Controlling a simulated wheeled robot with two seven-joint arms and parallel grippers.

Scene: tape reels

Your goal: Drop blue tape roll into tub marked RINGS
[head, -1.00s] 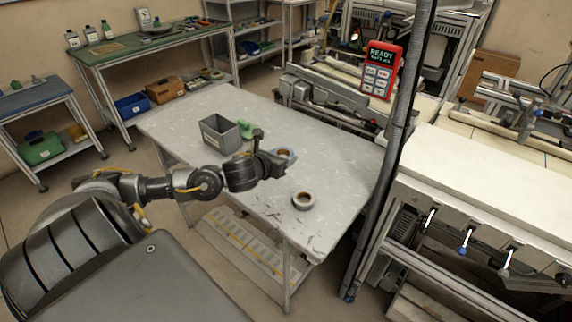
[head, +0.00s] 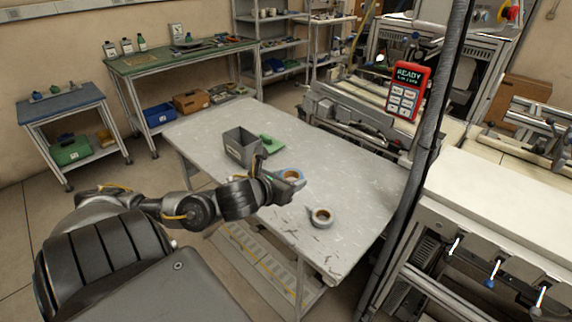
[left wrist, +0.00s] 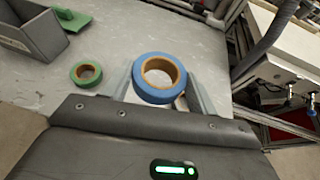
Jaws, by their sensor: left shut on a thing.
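The blue tape roll (left wrist: 151,95) sits between the two fingers of my left gripper (left wrist: 160,86) in the left wrist view, its brown core facing the camera. In the head view the blue roll (head: 291,174) shows at the tip of my left gripper (head: 284,180), over the grey table. My left gripper is shut on it; I cannot tell how high it is. The grey open tub (head: 241,146) stands left of and beyond the gripper, and its corner shows top left in the wrist view (left wrist: 38,38). I cannot read its marking. My right gripper is not in view.
A green tape roll (left wrist: 78,76) lies on the table (head: 363,190) between tub and gripper. A flat green object (head: 273,145) lies beside the tub. A pale roll with a dark core (head: 321,223) lies nearer the front edge. The table's right part is clear.

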